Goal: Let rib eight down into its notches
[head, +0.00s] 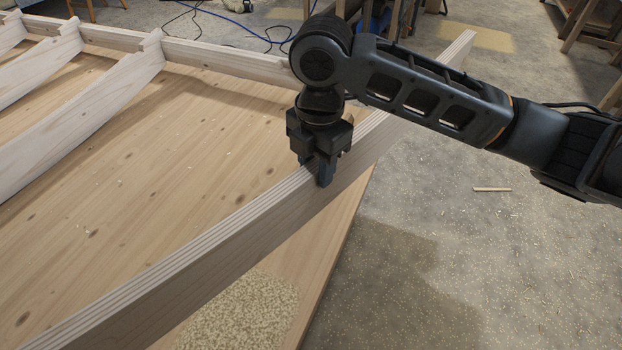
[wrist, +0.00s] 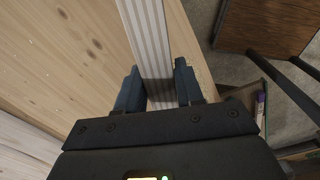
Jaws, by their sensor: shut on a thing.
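A long pale rib with a striped, layered top edge (head: 225,235), which I take as rib eight, runs diagonally from the lower left to the upper right. My gripper (head: 318,172) grips it from above near its middle. In the wrist view the fingers of my gripper (wrist: 158,90) stand on both sides of the striped rib (wrist: 149,42). The rib looks raised over the wooden panel (head: 150,200), and its far end sticks out past the panel's edge. A notched rail (head: 225,60) runs along the back. My arm hides its right end, and no notch for this rib is visible.
Other ribs (head: 95,120) sit joined to the rail at the left. A pale speckled patch (head: 245,310) shows below the held rib. A small stick (head: 492,189) lies on the floor at the right. Cables (head: 235,20) lie behind the rail, and wooden legs (head: 580,25) stand at the upper right.

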